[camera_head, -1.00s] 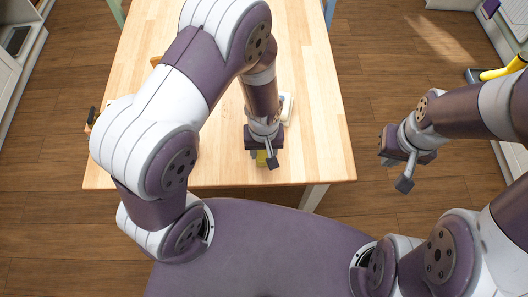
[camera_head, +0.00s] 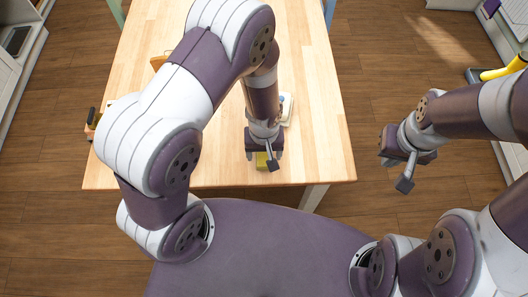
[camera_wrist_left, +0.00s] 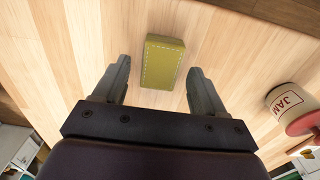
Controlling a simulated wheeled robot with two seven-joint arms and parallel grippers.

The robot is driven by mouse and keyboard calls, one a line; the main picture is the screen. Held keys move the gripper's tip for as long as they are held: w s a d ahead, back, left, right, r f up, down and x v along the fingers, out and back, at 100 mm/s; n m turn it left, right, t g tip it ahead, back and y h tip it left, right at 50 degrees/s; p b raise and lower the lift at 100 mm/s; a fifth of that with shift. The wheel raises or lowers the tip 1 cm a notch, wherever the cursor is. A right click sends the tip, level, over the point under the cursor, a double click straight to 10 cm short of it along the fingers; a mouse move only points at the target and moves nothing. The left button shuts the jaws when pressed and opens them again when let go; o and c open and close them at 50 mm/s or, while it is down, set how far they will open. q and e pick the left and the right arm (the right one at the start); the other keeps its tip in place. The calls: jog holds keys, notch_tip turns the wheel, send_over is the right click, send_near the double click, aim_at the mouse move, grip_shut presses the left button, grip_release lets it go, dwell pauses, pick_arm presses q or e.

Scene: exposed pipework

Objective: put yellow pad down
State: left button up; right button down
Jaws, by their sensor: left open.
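The yellow pad (camera_wrist_left: 161,62) lies on the wooden table (camera_wrist_left: 60,50) in the left wrist view, between and a little beyond my open fingertips, touching neither. A small part of the yellow pad (camera_head: 262,160) shows in the head view near the table's front edge, beneath my left gripper. My left gripper (camera_head: 268,160) is open above the table; its two fingers (camera_wrist_left: 158,85) stand apart in the left wrist view. My right gripper (camera_head: 405,172) hangs over the floor right of the table, and its fingers are too small to judge.
A white item (camera_head: 287,108) is partly hidden behind my left forearm. The right part of the tabletop (camera_head: 318,120) is clear.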

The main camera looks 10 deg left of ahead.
aim_at(262, 156)
pick_arm(q)
notch_tip(262, 156, up, 12)
jog(key=f, duration=0.1)
jog(key=s+a+r+m+t, duration=0.1)
jog(key=s+a+r+m, duration=0.2)
jog(key=a+r, duration=0.4)
jog(key=shift+s+a+r+p, duration=0.15)
jog(key=shift+a+r+p, duration=0.2)
jog(key=shift+a, duration=0.6)
